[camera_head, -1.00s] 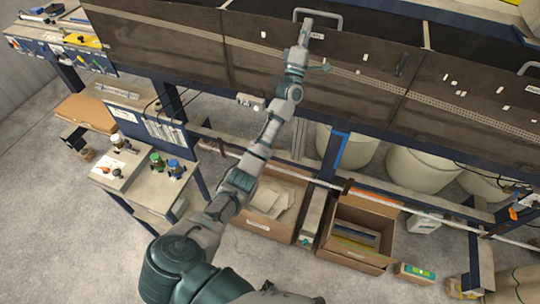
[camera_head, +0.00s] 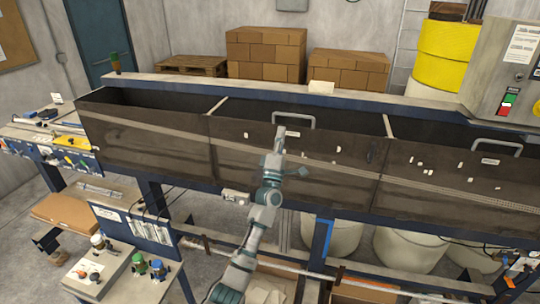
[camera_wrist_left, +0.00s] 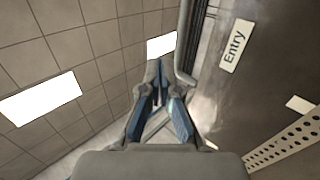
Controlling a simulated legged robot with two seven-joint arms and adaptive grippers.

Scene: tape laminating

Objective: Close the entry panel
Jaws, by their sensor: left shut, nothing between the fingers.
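The entry panel (camera_head: 245,148) is the dark brown front panel in the middle of the long trough, with a grey bar handle (camera_head: 294,118) at its top edge. A white label (camera_head: 293,134) sits below the handle; in the left wrist view the label (camera_wrist_left: 236,45) reads "Entry". My left gripper (camera_head: 279,132) is at the panel's upper front, just left of the label and below the handle. In the left wrist view my left gripper (camera_wrist_left: 159,72) is shut and empty, with the handle (camera_wrist_left: 184,45) beside its tips. Contact with it cannot be told. My right gripper is out of view.
Similar dark panels flank it on the left (camera_head: 145,135) and right (camera_head: 470,178); the right one has its own handle (camera_head: 497,146). A control box (camera_head: 508,80) stands at the far right. Cardboard boxes (camera_head: 265,50) are stacked behind the trough.

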